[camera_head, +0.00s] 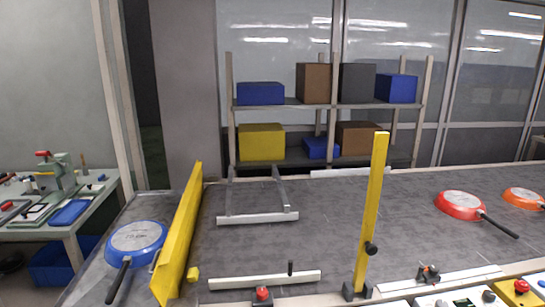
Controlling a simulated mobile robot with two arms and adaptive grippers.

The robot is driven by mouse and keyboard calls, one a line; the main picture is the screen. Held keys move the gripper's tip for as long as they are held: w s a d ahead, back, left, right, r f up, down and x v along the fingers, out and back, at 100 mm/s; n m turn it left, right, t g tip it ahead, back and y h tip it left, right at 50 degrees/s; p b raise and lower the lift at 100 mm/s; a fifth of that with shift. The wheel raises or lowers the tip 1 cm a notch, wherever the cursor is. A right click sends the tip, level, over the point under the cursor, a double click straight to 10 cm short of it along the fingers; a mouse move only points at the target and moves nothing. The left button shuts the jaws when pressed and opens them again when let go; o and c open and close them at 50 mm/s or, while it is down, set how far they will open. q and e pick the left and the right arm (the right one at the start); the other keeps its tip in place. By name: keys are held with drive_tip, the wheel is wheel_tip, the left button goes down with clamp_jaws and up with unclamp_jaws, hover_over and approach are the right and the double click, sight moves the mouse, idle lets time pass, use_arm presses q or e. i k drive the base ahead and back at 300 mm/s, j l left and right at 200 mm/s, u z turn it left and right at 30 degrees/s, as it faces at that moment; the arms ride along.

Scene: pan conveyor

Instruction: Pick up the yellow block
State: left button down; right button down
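Several yellow things show in the head view, and I cannot tell for sure which is the yellow block. A small yellow block-like piece (193,273) lies low at the right side of a long yellow board (181,232), apparently against or very near it. The board stands on edge along the left of the dark conveyor surface (250,250). A larger yellow box (261,142) sits on the lower shelf of the rack behind. Neither of my grippers is in view.
A blue pan (137,243) lies left of the board. A red pan (460,205) and an orange pan (523,197) lie at the right. A yellow post (371,215) stands upright near the front. White rails (265,280) cross the surface. Boxes fill the rack (290,104).

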sight(193, 274)
drive_tip(key=k+j, duration=0.1)
drive_tip(key=j, duration=0.3)
drive_tip(key=k+j+z, duration=0.1)
drive_tip(key=j, duration=0.3)
drive_tip(key=k+j, duration=0.1)
drive_tip(key=j, duration=0.25)
drive_tip(key=k+j, duration=0.1)
drive_tip(key=j, duration=0.3)
drive_tip(key=k+j+z, duration=0.1)
drive_tip(key=j, duration=0.3)
drive_tip(key=k+j, duration=0.1)
drive_tip(key=j, duration=0.25)
drive_tip(key=k+j+z, duration=0.1)
drive_tip(key=j, duration=0.3)
